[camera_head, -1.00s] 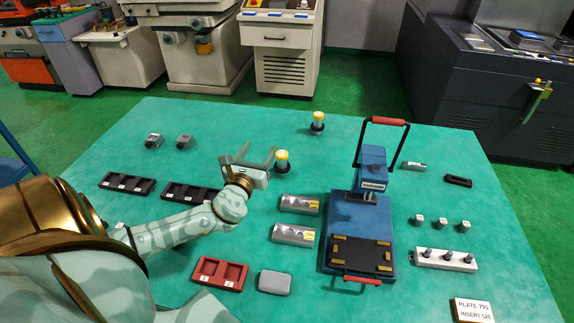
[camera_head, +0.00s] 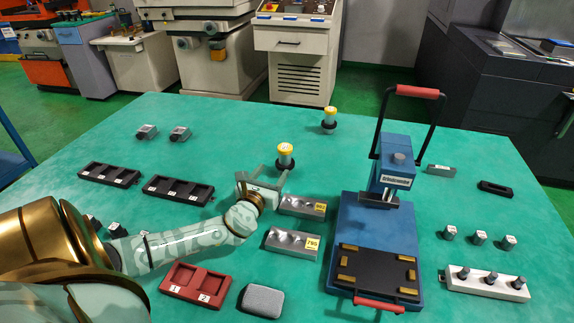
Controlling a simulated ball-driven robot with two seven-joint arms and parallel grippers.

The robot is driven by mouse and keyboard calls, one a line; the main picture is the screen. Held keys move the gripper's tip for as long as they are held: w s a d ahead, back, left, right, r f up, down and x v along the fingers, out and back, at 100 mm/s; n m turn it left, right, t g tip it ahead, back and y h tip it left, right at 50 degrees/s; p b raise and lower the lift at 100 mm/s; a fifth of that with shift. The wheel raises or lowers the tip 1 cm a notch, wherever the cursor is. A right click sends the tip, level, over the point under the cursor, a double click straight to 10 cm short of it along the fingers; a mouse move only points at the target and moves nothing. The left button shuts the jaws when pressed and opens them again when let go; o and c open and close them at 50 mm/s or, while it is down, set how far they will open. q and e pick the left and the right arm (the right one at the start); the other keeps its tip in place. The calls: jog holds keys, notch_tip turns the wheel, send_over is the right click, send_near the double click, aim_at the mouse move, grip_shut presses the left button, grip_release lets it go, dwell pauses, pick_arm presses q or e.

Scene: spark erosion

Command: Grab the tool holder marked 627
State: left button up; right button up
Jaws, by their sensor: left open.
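Two yellow-topped dark cylinders, which look like tool holders, stand upright on the green table. The nearer tool holder (camera_head: 285,156) is near the table's middle; the farther tool holder (camera_head: 329,120) is behind it to the right. The marks on their tops are too small to read, so I cannot tell which is 627. My left gripper (camera_head: 264,177) is open and empty, with its fingers apart just in front of and slightly left of the nearer holder. It does not grip the holder; whether a finger touches it I cannot tell. My right gripper is not in view.
Two grey plates, the front one marked 795 (camera_head: 292,244), lie right of my gripper. A blue press (camera_head: 350,225) with a red handle stands beyond them. Black trays (camera_head: 180,190), a red tray (camera_head: 196,284) and a grey case (camera_head: 262,301) lie left and in front.

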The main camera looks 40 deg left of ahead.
aim_at(283, 156)
pick_arm(q)
jog(key=b+x, duration=0.1)
jog(key=x, duration=0.4)
jog(key=shift+w+f, duration=0.1)
jog(key=shift+w, duration=0.1)
jog(key=b+x, duration=0.2)
jog(key=x, duration=0.3)
jog(key=shift+w, duration=0.15)
jog(key=shift+r, duration=0.25)
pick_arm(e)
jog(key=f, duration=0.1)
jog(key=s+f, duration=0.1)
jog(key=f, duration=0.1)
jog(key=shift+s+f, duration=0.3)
pick_arm(q)
grip_shut()
